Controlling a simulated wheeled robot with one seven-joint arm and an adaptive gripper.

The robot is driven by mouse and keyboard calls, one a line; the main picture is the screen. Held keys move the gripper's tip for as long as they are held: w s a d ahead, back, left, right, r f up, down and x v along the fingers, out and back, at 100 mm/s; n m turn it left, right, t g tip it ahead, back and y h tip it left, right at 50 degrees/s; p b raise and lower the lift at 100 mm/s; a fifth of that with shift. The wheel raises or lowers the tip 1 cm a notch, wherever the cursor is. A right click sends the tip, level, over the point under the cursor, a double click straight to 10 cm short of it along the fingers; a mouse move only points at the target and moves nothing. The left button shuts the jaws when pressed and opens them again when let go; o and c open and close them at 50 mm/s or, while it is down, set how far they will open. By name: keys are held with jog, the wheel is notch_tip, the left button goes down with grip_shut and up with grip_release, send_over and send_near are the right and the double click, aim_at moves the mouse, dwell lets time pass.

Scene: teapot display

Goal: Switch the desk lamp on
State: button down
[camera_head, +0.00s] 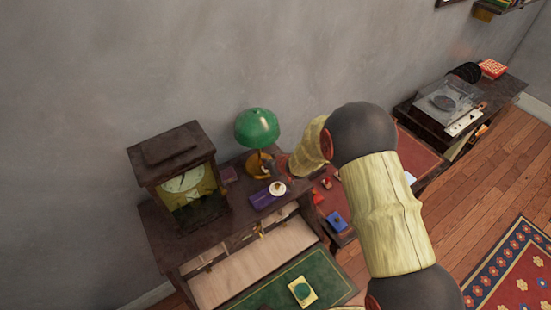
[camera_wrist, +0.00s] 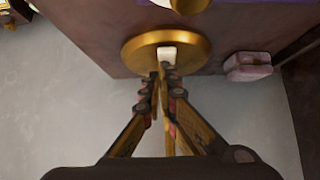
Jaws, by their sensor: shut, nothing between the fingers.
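The desk lamp has a green shade (camera_head: 257,128) and a round brass base; it stands on top of the dark desk in the head view. No glow shows from it. In the wrist view the brass base (camera_wrist: 139,55) fills the upper middle, with a small white switch (camera_wrist: 167,52) near its edge. My gripper (camera_wrist: 163,72) is shut and empty, its fingertips right at the switch; I cannot tell whether they touch it. In the head view my arm comes in from the right and its end is beside the lamp base, the fingers not clear there.
A wooden clock (camera_head: 180,180) stands left of the lamp. A purple box (camera_head: 264,196) and a small white-topped item (camera_head: 277,188) lie before the lamp. A pinkish block (camera_wrist: 248,67) sits right of the base. A record player (camera_head: 450,100) is far right.

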jog(key=shift+w+a, duration=0.15)
jog(key=shift+a, duration=0.05)
jog(key=shift+a+r, duration=0.1)
jog(key=shift+r, duration=0.05)
